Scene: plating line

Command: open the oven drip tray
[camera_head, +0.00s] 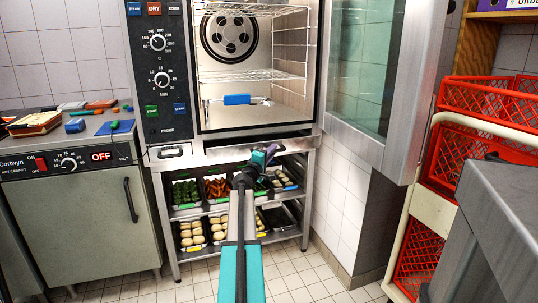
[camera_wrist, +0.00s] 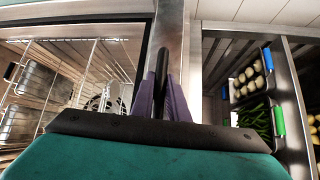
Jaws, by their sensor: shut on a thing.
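The oven (camera_head: 250,75) stands with its glass door (camera_head: 360,60) swung wide open to the right. The drip tray's metal front (camera_head: 225,152) runs across just under the oven chamber, above the rack. My gripper (camera_head: 266,154) is at the right part of this front. In the wrist view the purple fingers (camera_wrist: 163,90) are closed around a dark bar (camera_wrist: 163,62), which looks like the drip tray's handle. The metal strip (camera_wrist: 172,25) runs just beyond it. My arm and gripper hide part of the front, and I cannot tell how far the tray is out.
Below, a rack holds trays of food (camera_head: 193,232), close under my gripper. Wire shelves (camera_head: 250,78) and a blue-handled item (camera_head: 237,99) are inside the oven. A hot cabinet (camera_head: 85,200) stands left; red crates (camera_head: 490,100) stand right. The tiled floor in front is clear.

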